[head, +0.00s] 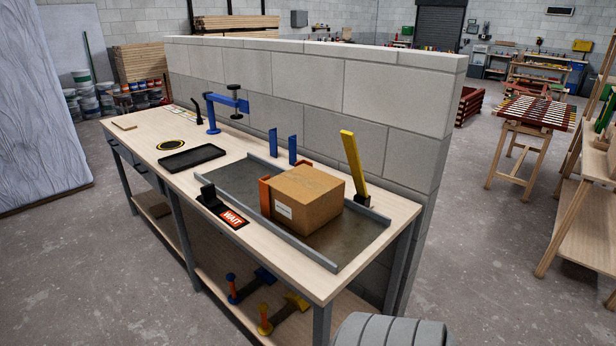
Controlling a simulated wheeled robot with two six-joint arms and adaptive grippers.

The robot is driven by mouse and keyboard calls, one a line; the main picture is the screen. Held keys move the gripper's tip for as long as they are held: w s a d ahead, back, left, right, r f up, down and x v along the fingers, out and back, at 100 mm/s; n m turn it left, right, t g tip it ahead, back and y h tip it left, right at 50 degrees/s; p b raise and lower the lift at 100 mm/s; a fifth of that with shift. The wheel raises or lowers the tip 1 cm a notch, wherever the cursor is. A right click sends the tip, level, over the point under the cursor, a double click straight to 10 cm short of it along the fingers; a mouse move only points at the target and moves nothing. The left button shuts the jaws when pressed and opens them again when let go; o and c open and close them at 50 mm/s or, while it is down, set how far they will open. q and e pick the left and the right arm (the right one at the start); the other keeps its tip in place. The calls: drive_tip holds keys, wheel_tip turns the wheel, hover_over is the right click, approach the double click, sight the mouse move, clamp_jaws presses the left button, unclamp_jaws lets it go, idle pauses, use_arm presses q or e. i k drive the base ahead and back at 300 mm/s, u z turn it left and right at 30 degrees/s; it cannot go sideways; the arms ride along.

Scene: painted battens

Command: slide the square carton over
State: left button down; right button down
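The square carton (308,198) is a brown cardboard box with a white label on its near left face. It sits upright in a dark channel (236,184) with raised grey rails on the workbench. An orange-red upright piece (265,196) stands close against the carton's left side; I cannot tell if they touch. A yellow post (353,166) leans beside the carton's far right side. Neither of my grippers is in view.
A red "WAIT" sign (233,219) lies by the near rail. A black tray (192,158), a blue clamp-like stand (212,115) and two blue uprights (292,150) are on the bench (143,150). A block wall (300,85) runs behind it. The channel left of the carton is clear.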

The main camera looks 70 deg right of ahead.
sight(303, 198)
drive_tip(key=z, duration=0.8)
drive_tip(key=i, duration=0.7)
drive_tip(key=z, duration=0.8)
